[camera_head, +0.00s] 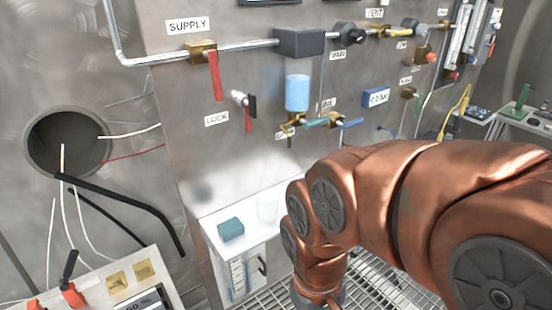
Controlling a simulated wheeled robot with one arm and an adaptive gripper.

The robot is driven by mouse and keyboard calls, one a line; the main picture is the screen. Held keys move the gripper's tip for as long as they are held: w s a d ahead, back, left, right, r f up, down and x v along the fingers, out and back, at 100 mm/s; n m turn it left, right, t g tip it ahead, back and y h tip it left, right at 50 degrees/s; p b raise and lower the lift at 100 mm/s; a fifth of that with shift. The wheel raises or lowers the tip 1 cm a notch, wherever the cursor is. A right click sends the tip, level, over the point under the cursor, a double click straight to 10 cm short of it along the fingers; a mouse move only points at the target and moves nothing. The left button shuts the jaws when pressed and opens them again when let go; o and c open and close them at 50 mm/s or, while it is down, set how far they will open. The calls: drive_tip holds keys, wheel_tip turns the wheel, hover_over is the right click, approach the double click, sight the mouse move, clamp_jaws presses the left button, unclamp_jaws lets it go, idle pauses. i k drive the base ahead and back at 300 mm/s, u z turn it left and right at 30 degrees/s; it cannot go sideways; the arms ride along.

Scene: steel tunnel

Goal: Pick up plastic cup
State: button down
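A faint, whitish see-through shape that looks like the plastic cup (267,207) stands on the white ledge (243,245) at the foot of the steel panel. It is pale against the ledge and hard to make out. A teal block (231,229) lies to its left on the same ledge. My copper-coloured arm reaches in from the right and bends down just right of the cup. My gripper is not in view, so I cannot tell its state or what it holds.
The steel panel (180,120) behind carries a red-handled supply valve (214,75), pipes and a blue cylinder (297,92). A round opening (68,142) with cables is at the left. A box with red switches (110,285) stands front left. Metal grating (272,298) covers the floor.

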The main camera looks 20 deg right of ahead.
sight(267, 199)
drive_tip(key=z, duration=1.4)
drive_tip(key=k, duration=1.2)
drive_tip(key=u, duration=1.4)
drive_tip(key=i, duration=0.5)
drive_tip(key=z, duration=0.05)
